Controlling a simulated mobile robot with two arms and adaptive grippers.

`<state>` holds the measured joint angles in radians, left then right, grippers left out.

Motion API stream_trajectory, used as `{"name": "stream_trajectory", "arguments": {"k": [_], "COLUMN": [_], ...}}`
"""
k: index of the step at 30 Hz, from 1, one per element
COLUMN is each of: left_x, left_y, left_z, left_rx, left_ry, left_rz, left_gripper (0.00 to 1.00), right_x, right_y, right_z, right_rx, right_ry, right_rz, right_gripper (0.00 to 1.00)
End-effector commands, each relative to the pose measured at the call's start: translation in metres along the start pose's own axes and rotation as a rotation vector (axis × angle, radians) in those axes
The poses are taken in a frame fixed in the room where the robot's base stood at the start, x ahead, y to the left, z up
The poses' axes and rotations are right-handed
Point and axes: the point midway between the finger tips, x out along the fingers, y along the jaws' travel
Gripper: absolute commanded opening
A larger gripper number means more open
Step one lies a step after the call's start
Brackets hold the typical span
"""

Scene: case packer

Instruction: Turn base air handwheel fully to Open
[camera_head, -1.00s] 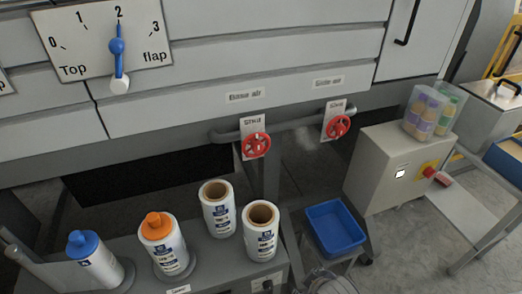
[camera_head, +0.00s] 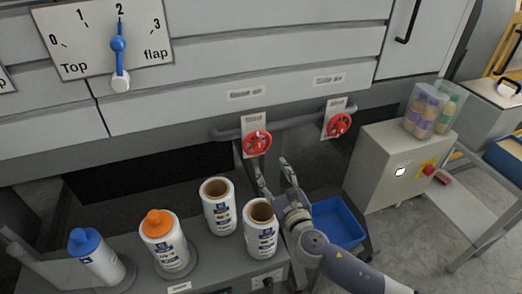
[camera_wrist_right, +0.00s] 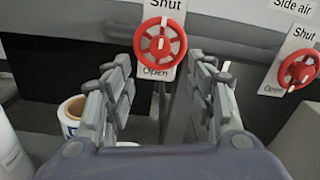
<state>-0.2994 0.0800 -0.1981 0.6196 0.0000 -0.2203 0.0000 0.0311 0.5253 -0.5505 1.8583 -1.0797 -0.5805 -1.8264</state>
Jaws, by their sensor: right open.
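The base air handwheel (camera_head: 257,143) is red, on a pipe under the label "Base air" (camera_head: 247,93). In the right wrist view the base air handwheel (camera_wrist_right: 160,43) is centred ahead, with "Shut" above it and "Open" below it; its white mark points up, toward "Shut". My right gripper (camera_head: 274,170) is open and empty, below and a little right of the wheel, apart from it. In the wrist view its fingers (camera_wrist_right: 163,95) stand either side of the wheel's plate, nearer the camera. My left gripper is not in view.
A second red handwheel, side air (camera_head: 339,125), sits to the right. A blue bin (camera_head: 343,222) lies behind my right arm. A grey box (camera_head: 385,170) stands right.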

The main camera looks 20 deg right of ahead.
Motion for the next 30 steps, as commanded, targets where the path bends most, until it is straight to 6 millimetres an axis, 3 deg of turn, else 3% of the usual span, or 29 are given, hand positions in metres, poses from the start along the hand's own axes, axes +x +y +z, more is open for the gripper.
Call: {"name": "stream_trajectory", "arguments": {"k": [5, 18, 24, 30], "left_x": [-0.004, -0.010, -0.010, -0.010], "left_y": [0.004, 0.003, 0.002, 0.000], "left_z": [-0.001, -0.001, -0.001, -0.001], "left_rx": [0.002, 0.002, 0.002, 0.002], "left_ry": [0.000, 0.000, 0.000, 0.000], "left_rz": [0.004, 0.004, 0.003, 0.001], "left_gripper": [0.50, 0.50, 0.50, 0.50], "right_x": [0.018, 0.086, 0.103, 0.107], "right_y": [0.000, 0.000, 0.000, 0.000], "right_z": [0.003, 0.001, 0.001, 0.000], "right_rx": [-0.012, -0.007, -0.006, -0.006], "right_ry": [-0.004, -0.002, -0.001, 0.000], "right_rz": [0.001, 0.000, 0.000, 0.001], "right_gripper": [0.51, 0.51, 0.51, 0.51]}}
